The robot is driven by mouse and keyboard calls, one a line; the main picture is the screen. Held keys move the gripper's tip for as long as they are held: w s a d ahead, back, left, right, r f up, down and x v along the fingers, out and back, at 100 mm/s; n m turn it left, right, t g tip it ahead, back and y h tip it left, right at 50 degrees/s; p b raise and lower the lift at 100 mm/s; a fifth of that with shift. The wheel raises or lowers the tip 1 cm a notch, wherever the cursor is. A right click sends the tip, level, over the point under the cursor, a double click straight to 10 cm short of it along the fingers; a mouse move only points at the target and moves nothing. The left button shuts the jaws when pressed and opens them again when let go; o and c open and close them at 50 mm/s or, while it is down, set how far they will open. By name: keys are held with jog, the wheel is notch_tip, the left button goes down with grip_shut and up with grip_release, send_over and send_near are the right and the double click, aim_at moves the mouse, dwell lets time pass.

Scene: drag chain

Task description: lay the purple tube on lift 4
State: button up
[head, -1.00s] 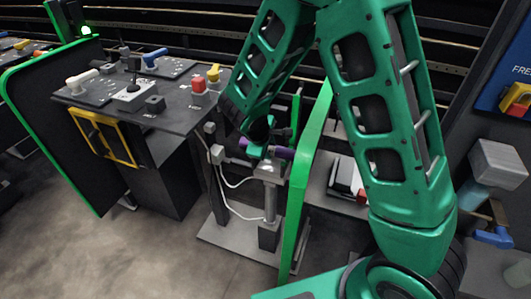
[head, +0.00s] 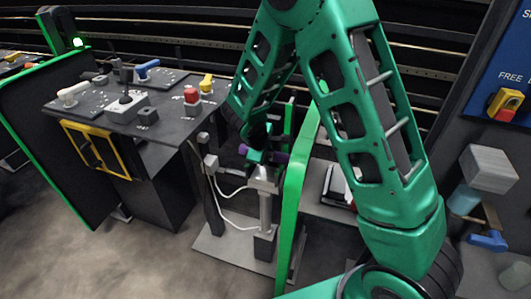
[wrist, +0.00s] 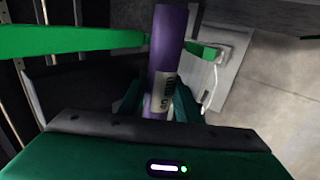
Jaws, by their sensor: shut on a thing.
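The purple tube (head: 279,157) lies roughly level in my gripper (head: 257,154), with a purple end showing on each side. In the wrist view the tube (wrist: 171,45) stands between the fingers of my gripper (wrist: 158,103), its pale printed label near them. The fingers are shut on it. A grey lift (head: 265,210), a post with a small flat head, stands directly below the gripper in the head view. I cannot tell whether tube and lift head touch. No lift number is readable.
A green-edged panel (head: 294,200) stands close to the right of the lift. A control desk (head: 140,115) with levers and buttons is at the left. White cables (head: 228,203) hang beside the lift. A blue panel (head: 505,80) is at the right. Floor is clear in front.

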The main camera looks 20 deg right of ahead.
jog(key=shift+f, duration=1.7)
jog(key=o, duration=1.2)
jog(key=shift+o, duration=0.2)
jog(key=shift+w+d+r, duration=0.1)
jog(key=shift+w, duration=0.05)
jog(key=shift+r, duration=0.1)
